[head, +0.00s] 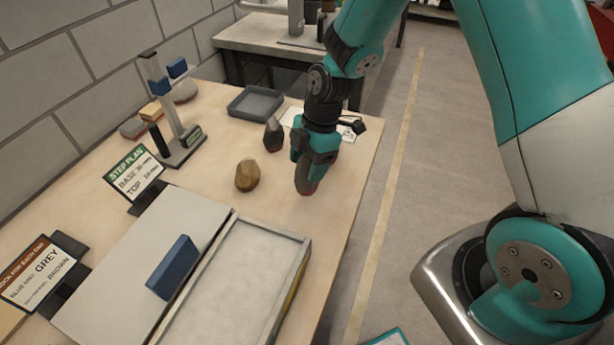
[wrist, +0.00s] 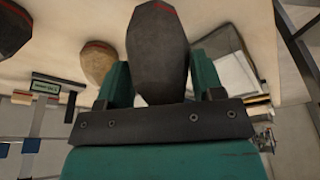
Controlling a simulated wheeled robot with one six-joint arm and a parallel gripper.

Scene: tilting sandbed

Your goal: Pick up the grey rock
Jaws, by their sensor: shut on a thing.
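My gripper (head: 312,160) is shut on the grey rock (head: 306,182), over the right part of the table. The rock hangs below the fingers, and a red mark shows at its lower end. In the wrist view the grey rock (wrist: 158,50) is long and rounded, with a finger on each side and a thin red line at its far end. I cannot tell whether it touches the tabletop.
A brown rock (head: 247,175) and a dark pointed rock (head: 273,135) stand left of my gripper. A blue-grey tray (head: 255,103) is behind. A pale bed (head: 230,290) and a blue block (head: 172,267) are in front. A post stand (head: 182,150) and signs line the left.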

